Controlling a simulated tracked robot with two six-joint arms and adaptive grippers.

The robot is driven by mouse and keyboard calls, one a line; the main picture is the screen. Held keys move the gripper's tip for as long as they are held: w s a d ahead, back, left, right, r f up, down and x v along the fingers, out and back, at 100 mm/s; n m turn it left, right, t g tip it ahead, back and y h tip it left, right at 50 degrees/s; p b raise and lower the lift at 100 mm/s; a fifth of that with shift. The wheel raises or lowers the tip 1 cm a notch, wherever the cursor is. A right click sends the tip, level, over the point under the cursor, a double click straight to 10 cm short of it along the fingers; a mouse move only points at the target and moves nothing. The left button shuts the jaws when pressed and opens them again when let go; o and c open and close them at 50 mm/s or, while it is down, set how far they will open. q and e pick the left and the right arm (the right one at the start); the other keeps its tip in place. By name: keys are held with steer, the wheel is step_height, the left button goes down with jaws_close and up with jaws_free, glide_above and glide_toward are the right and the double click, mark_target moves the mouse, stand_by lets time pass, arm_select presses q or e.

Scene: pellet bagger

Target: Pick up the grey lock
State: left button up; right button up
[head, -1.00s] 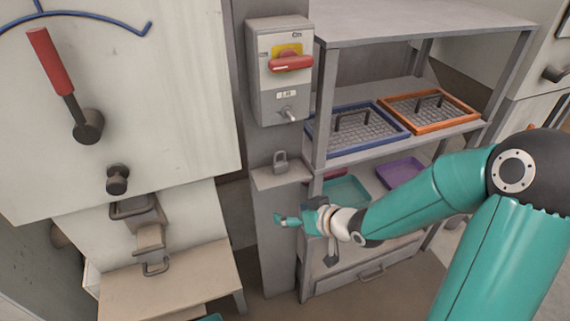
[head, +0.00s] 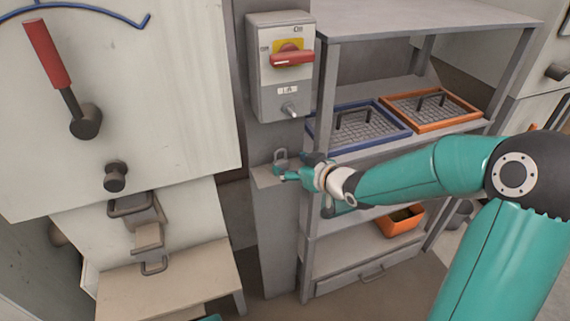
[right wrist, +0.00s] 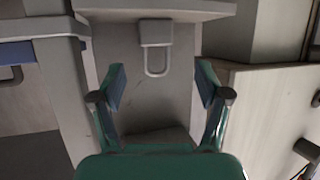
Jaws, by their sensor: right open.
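The grey lock (head: 280,156) stands upright on a small grey ledge (head: 262,178) on the post, below the switch box. My right gripper (head: 285,174) is at the ledge, just right of and in front of the lock, and partly covers its lower part. In the right wrist view the lock (right wrist: 156,33) appears with its body towards the top and its shackle below. The open fingers (right wrist: 160,80) are on either side of the lock's line, and the lock lies beyond their tips. Nothing is between the fingers.
The switch box (head: 281,75) with a red handle is above the ledge. A shelf rack (head: 312,235) stands close on the right, with a blue tray (head: 352,150) and an orange tray (head: 462,122). An orange bin (head: 402,226) is lower down. A white machine panel is on the left.

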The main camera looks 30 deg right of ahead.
mark_target(282, 162)
steer(key=shift+d+p+x, duration=0.15)
steer(key=shift+p+x, duration=0.15)
steer(key=shift+x, duration=1.2)
steer(key=shift+d+p+x, duration=0.1)
steer(key=shift+p+x, duration=0.2)
steer(key=shift+x, duration=1.15)
steer(key=shift+f, duration=0.1)
steer(key=c, duration=1.2)
